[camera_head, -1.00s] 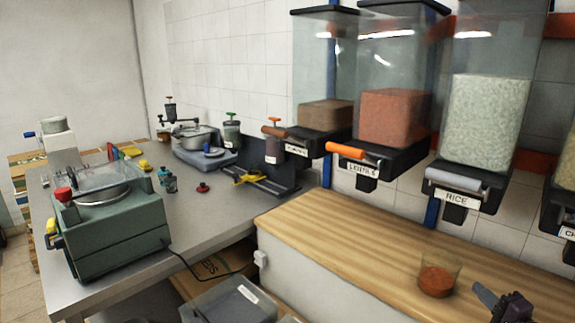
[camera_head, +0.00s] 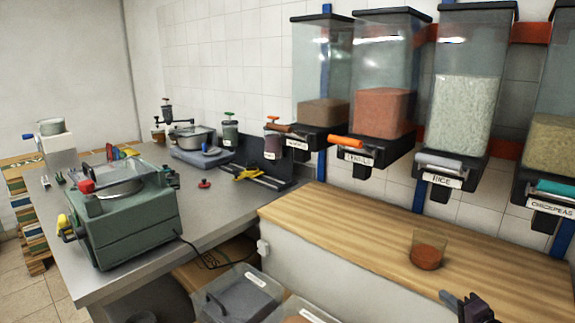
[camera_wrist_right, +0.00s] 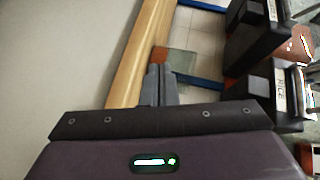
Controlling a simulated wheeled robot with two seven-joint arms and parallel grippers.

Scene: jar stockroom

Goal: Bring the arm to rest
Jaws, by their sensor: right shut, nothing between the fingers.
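My right gripper (camera_head: 455,302) is at the bottom right of the head view, in front of the wooden counter's near edge. In the right wrist view its two fingers (camera_wrist_right: 160,82) are together with nothing between them. A clear cup of orange-red grains (camera_head: 427,252) stands upright on the wooden counter (camera_head: 340,232), apart from the gripper. The cup also shows in the right wrist view just beyond the fingertips (camera_wrist_right: 178,60). My left gripper does not show.
Dispensers of lentils (camera_head: 384,110), rice (camera_head: 466,115) and chickpeas (camera_head: 550,150) hang above the counter. A green machine (camera_head: 125,225) stands on the steel table (camera_head: 215,232) at left. Clear bins (camera_head: 240,290) sit low in front of the counter.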

